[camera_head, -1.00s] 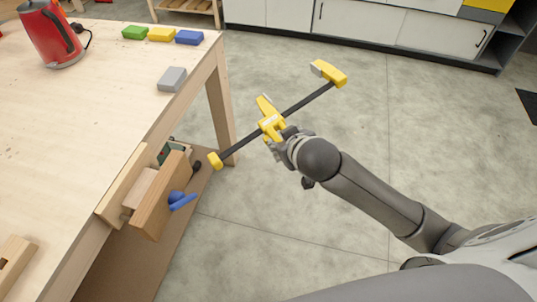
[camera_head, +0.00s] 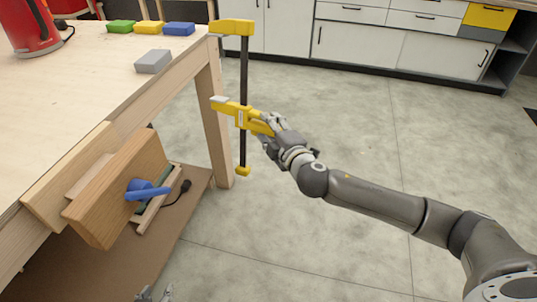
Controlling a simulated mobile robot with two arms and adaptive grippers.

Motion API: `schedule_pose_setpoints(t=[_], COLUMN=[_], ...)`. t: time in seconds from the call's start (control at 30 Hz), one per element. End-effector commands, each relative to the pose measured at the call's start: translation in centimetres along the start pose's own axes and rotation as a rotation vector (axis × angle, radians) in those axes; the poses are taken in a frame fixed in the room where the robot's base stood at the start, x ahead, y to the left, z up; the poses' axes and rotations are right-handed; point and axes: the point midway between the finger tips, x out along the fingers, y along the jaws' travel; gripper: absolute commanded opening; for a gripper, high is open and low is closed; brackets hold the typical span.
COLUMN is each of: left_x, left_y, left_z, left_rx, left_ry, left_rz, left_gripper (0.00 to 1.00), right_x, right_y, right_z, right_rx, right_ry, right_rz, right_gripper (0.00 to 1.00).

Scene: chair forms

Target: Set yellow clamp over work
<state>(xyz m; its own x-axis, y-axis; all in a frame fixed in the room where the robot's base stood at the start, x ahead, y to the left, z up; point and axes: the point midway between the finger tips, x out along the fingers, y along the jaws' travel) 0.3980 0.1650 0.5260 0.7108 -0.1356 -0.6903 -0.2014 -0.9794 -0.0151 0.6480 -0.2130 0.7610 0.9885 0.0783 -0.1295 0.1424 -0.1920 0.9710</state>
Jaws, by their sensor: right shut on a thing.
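The yellow clamp (camera_head: 243,80) has a black bar and stands upright beside the table's right corner. Its fixed jaw is at the top and its sliding jaw is lower on the bar, with the jaws pointing left toward the table. My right gripper (camera_head: 268,130) is shut on the clamp's yellow handle. The clamp's upper jaw overlaps the table's far right corner in the picture; I cannot tell whether it touches. Part of my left gripper (camera_head: 153,294) shows at the bottom edge, too little to tell its state. The wooden workbench (camera_head: 75,90) fills the left.
A grey block (camera_head: 153,61) lies near the bench's right edge. Green (camera_head: 121,26), yellow (camera_head: 150,27) and blue (camera_head: 180,28) blocks line the far edge. A red kettle (camera_head: 30,28) stands at far left.

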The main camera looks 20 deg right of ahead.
Motion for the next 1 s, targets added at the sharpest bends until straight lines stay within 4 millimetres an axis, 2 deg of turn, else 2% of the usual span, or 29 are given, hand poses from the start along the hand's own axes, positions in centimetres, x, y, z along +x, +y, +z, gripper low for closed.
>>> schedule_pose_setpoints(t=[0.03,0.3,0.6,1.0], left_x=[0.3,-2.6,-4.1,-4.2], left_y=[0.0,0.0,0.0,-0.2], left_z=[0.1,-2.9,-3.9,-2.6], left_rx=[0.0,0.0,-0.001,-0.002], left_ry=[0.03,0.139,0.166,0.104], left_rz=[0.0,-0.002,-0.003,-0.006], left_gripper=[0.4,0.4,0.4,0.4], right_x=[0.8,3.2,4.1,6.1], right_y=[-1.8,-4.5,-4.8,-5.0], right_z=[0.6,1.6,1.5,-1.1], right_rx=[-0.032,-0.139,-0.165,-0.163], right_ry=[0.023,0.114,0.14,0.139], right_rz=[0.028,0.126,0.155,0.154], right_gripper=[0.12,0.12,0.12,0.12])
